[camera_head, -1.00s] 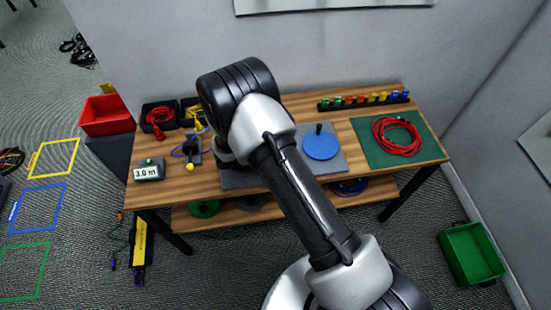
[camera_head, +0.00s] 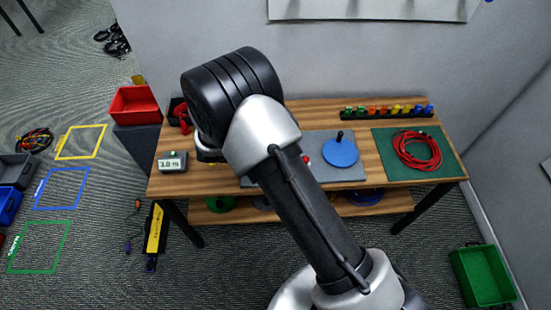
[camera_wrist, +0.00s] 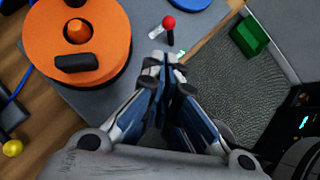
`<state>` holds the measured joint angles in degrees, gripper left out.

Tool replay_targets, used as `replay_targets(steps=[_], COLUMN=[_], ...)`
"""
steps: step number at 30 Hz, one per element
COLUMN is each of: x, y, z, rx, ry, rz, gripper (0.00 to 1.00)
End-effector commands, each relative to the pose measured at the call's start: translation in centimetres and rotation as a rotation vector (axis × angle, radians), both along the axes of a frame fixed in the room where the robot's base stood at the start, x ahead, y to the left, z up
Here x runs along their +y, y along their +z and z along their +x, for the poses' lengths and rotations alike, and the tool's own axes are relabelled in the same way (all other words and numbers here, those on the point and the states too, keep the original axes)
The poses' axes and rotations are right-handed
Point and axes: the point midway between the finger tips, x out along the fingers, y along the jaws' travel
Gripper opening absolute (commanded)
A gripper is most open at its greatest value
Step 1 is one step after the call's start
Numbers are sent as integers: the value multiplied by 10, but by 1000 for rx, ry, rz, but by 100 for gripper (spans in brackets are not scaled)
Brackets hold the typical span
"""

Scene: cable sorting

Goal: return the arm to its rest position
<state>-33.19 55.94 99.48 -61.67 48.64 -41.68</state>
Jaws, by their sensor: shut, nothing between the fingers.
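My gripper (camera_wrist: 165,62) is in the middle of the wrist view, with its fingertips together and nothing between them. It is above the bench, apart from the orange reel (camera_wrist: 112,22) at upper left and close in the picture to a red-knobbed lever (camera_wrist: 169,24). In the head view my arm reaches up across the bench, and its thick black and silver joint hides the gripper and the orange reel.
The wooden bench (camera_head: 372,116) bears a grey mat with a blue disc (camera_head: 341,153), a red cable coil (camera_head: 417,150) on a green mat and a small display (camera_head: 172,162). A red bin (camera_head: 135,106) stands at left, a green crate (camera_head: 482,275) at lower right.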

Motion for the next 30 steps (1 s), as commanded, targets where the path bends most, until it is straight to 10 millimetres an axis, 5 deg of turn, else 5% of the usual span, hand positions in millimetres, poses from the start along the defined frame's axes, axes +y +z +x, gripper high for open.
replay_targets(steps=[19,25,30], x=[-4,-36,-74], y=[11,81,150], z=[1,-8,-39], rx=[-19,-140,-276], ry=[-36,-300,-623], rz=[18,150,313], gripper=[0,0,0])
